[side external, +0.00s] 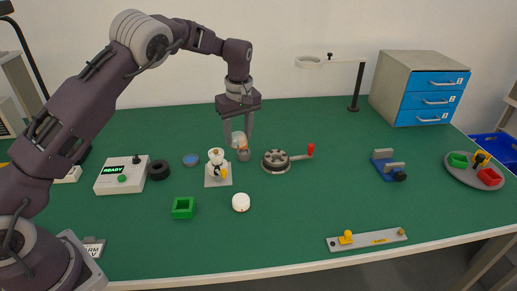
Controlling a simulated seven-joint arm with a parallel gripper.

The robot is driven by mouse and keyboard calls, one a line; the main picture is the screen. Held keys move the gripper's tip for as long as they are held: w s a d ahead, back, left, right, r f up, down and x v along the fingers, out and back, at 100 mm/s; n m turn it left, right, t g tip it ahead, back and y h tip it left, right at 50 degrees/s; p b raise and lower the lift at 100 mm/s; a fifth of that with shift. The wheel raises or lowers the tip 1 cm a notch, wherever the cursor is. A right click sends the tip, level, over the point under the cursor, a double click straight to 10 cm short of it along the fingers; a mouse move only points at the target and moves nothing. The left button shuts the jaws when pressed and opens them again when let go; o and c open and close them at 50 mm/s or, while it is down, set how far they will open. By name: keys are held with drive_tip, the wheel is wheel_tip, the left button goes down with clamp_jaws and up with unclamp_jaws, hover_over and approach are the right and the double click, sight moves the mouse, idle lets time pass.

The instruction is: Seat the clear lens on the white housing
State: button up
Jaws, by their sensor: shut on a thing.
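My gripper (238,143) points down near the middle of the table, its fingers around a pale, see-through piece that looks like the clear lens (238,138). An orange-brown bit shows at or behind it. The likely white housing (217,166) stands upright on a pale square plate, just left of and nearer the camera than my gripper. It has a brownish top and a yellow part on its side. The lens is apart from it. A small grey cup-like piece (243,155) is just below my gripper; whether they touch is unclear.
A round dark fixture (276,160) with a red-handled lever is close right. A green square block (183,208), a white round piece (241,202), a blue disc (191,160) and a READY box (122,175) lie around. The table's front middle is mostly clear.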

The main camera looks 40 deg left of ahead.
hover_over(216, 150)
drive_tip(key=shift+s, duration=0.1)
drive_tip(key=shift+f, duration=2.9)
drive_tip(key=shift+f, duration=0.6)
drive_tip(key=o, duration=1.4)
drive_tip(key=shift+c, duration=0.2)
drive_tip(key=shift+r, duration=0.1)
wheel_tip(216, 150, up, 7)
drive_tip(key=shift+s+d, duration=0.15)
drive_tip(key=shift+d, duration=0.3)
